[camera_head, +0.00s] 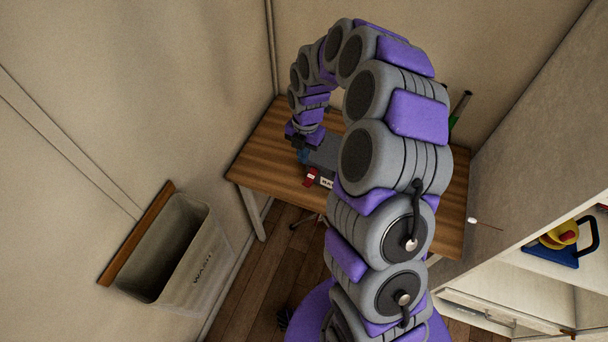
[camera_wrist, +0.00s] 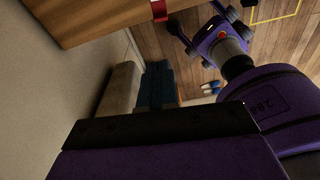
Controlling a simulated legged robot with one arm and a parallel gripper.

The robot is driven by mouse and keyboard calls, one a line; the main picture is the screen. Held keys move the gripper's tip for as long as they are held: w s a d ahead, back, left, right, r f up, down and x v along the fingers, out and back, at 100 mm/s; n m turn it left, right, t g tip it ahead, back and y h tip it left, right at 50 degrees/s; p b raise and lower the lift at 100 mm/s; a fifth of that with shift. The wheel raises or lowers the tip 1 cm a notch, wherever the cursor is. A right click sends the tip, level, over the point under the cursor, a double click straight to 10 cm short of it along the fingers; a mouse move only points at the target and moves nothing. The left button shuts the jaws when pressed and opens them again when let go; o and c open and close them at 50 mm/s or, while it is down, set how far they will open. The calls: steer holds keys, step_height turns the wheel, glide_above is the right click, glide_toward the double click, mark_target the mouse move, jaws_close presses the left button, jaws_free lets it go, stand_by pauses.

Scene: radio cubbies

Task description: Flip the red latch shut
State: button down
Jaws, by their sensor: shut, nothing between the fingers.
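The red latch (camera_head: 311,177) is a small red piece at the front of a grey box (camera_head: 325,156) on the wooden table, beside a white label. A red piece with a pale band, likely the latch, shows at the table's edge in the wrist view (camera_wrist: 158,10). My gripper (camera_head: 297,142) is over the table at the box's left end, just behind the latch. It is shut and empty. Contact with the box cannot be told. My own arm hides the box's right side. The latch's exact angle is too small to read.
The wooden table (camera_head: 262,160) stands in the corner against the walls. A shelf unit (camera_head: 515,150) at the right holds a blue and yellow item (camera_head: 560,238). The table's left end is clear.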

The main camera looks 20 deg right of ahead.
steer(key=shift+d, duration=0.15)
steer(key=b, duration=0.2)
glide_above(305, 185)
step_height(305, 185, down, 10)
step_height(305, 185, down, 3)
steer(key=shift+f, duration=0.1)
steer(key=shift+w+d+f, duration=0.15)
steer(key=shift+f, duration=0.1)
stand_by(0.5)
